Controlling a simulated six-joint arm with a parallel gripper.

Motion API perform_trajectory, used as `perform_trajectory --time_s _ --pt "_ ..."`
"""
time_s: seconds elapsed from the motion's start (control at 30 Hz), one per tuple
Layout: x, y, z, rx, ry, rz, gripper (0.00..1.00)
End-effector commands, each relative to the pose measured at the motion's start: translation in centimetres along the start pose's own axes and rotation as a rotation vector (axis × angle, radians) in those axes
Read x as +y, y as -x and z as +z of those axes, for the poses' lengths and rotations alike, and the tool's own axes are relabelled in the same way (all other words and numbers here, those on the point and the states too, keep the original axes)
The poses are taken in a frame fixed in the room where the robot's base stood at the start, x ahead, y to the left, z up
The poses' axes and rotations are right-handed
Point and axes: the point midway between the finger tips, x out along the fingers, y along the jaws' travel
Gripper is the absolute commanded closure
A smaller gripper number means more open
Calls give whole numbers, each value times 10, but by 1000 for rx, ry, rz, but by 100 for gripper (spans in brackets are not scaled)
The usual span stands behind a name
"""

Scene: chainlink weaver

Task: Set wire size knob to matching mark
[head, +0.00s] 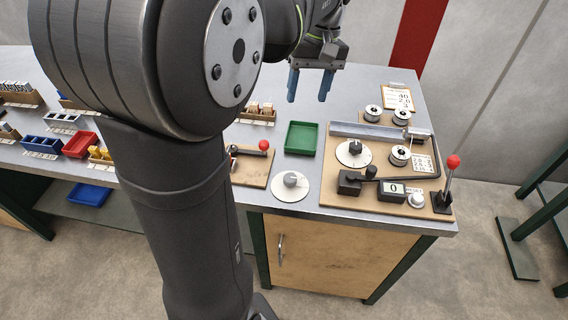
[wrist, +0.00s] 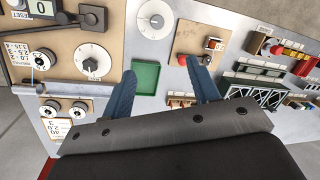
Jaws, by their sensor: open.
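A white dial with a dark knob (head: 354,149) sits on the wooden machine board; it also shows in the wrist view (wrist: 91,65). A second white dial with a grey knob (head: 291,180) sits on the bench left of the board, also in the wrist view (wrist: 155,21). I cannot read their marks, nor tell for sure which is the wire size knob. A clipboard card (head: 398,97) at the back reads about 4.0, 2.0, 3. My gripper (head: 309,88) is open and empty, above the back of the bench; its blue fingers show in the wrist view (wrist: 162,80).
A green tray (head: 301,138) lies left of the board. The board (head: 335,190) carries several spools, a number card (head: 421,163), a counter showing 0 (head: 393,190) and a red-tipped lever (head: 450,178). Another red-tipped lever (head: 262,146) stands left. Parts bins fill the far left.

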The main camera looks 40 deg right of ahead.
Motion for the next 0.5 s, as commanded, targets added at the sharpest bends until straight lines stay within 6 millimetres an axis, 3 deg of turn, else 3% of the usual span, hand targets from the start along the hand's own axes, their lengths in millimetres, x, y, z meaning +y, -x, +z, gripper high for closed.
perform_trajectory --time_s 0.3,0.5 --pt "27 -49 -9 -73 -695 -92 45" --pt "39 -73 -12 -131 -1055 -122 45"
